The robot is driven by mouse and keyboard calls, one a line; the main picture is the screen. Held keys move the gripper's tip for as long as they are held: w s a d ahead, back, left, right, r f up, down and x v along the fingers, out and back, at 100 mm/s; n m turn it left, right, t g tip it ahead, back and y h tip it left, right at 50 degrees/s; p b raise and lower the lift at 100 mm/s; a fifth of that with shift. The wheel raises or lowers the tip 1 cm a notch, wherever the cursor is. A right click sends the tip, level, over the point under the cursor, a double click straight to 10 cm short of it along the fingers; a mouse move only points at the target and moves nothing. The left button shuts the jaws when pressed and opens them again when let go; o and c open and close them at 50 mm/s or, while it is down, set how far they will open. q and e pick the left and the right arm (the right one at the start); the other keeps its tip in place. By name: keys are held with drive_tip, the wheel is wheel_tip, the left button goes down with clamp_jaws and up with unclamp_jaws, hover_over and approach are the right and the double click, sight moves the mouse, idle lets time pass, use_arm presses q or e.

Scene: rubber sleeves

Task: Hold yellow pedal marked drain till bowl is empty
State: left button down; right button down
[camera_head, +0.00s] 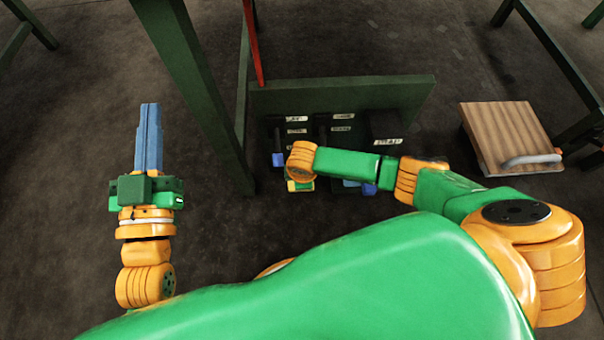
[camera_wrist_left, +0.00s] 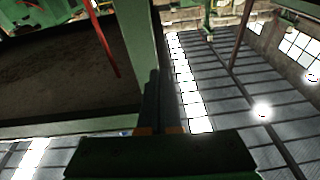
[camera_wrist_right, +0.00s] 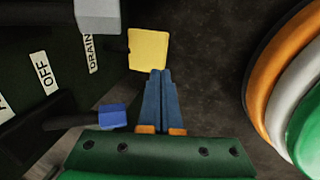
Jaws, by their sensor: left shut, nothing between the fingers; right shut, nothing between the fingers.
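The yellow pedal (camera_wrist_right: 148,49) is in the right wrist view, with a DRAIN label (camera_wrist_right: 91,54) to its left. A bit of it also shows in the head view (camera_head: 300,186), below my right wrist. My right gripper (camera_wrist_right: 158,74) is shut and empty, its blue fingertips at the pedal's lower edge in the picture. I cannot tell whether they touch or press it. In the head view my right arm hides this gripper. My left gripper (camera_head: 150,106) is shut and empty, out over the floor at the left. I cannot make out the bowl.
A blue pedal (camera_wrist_right: 98,117) and a grey pedal (camera_wrist_right: 97,14) flank the yellow one, near an OFF label (camera_wrist_right: 44,72). A green board (camera_head: 345,95) stands behind the pedals. A green post (camera_head: 200,90) rises left of them. A wooden board (camera_head: 505,130) lies right.

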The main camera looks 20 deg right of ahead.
use_arm(q)
wheel_tip(320, 180, down, 14)
drive_tip(key=s+a+g+y+p, duration=0.1)
drive_tip(key=s+a+g+y, duration=0.1)
drive_tip(key=g, duration=0.6)
drive_tip(key=shift+s+a+r+n+y+p, duration=0.15)
drive_tip(key=shift+s+n+y+p, duration=0.1)
drive_tip(key=shift+n+y+p, duration=0.15)
